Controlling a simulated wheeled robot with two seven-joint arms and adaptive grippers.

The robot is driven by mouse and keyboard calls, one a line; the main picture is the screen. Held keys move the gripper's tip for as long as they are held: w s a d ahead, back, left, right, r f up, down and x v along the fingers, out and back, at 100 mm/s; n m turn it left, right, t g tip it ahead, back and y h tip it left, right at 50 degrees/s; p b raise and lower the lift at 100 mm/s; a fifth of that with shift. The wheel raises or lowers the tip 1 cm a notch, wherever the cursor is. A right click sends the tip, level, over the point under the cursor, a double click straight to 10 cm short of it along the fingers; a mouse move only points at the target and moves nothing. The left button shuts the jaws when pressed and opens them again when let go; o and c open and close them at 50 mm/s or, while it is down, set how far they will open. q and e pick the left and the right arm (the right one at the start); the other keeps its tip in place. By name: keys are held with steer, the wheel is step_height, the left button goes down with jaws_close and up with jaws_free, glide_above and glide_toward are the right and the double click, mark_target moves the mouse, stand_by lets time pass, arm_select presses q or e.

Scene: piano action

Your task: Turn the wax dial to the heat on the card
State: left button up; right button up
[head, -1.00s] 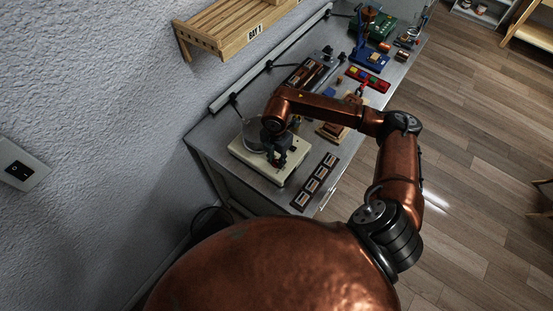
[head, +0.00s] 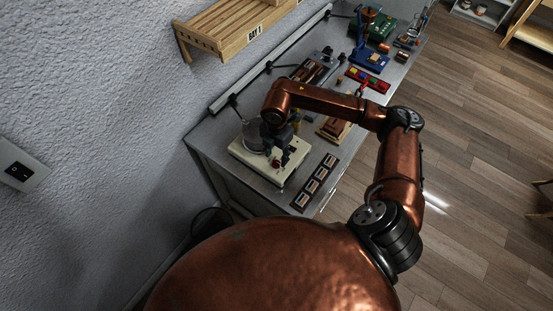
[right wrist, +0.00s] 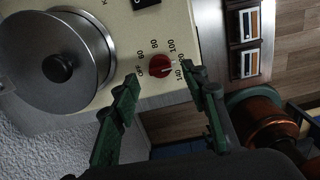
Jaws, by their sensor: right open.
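The wax heater (head: 240,150) is a cream box at the near end of the bench, with a round lidded metal pot (right wrist: 62,65) on top. Its red dial (right wrist: 160,66) is ringed by marks from OFF through 60, 80, 100, 120 to 140. A pale pointer mark seems to face right, near 120; the exact setting is hard to read. My right gripper (right wrist: 160,76) is open, its green fingertips on either side of the dial and apart from it. In the head view the gripper (head: 282,147) is over the heater. I cannot make out the heat card. My left gripper is out of view.
A dark strip of framed pieces (head: 315,182) lies right of the heater. A wooden shelf (head: 225,32) juts from the wall above.

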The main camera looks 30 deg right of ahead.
mark_target(277, 162)
step_height(277, 162, up, 9)
steer(key=shift+f, duration=0.15)
steer(key=shift+f, duration=0.1)
stand_by(0.5)
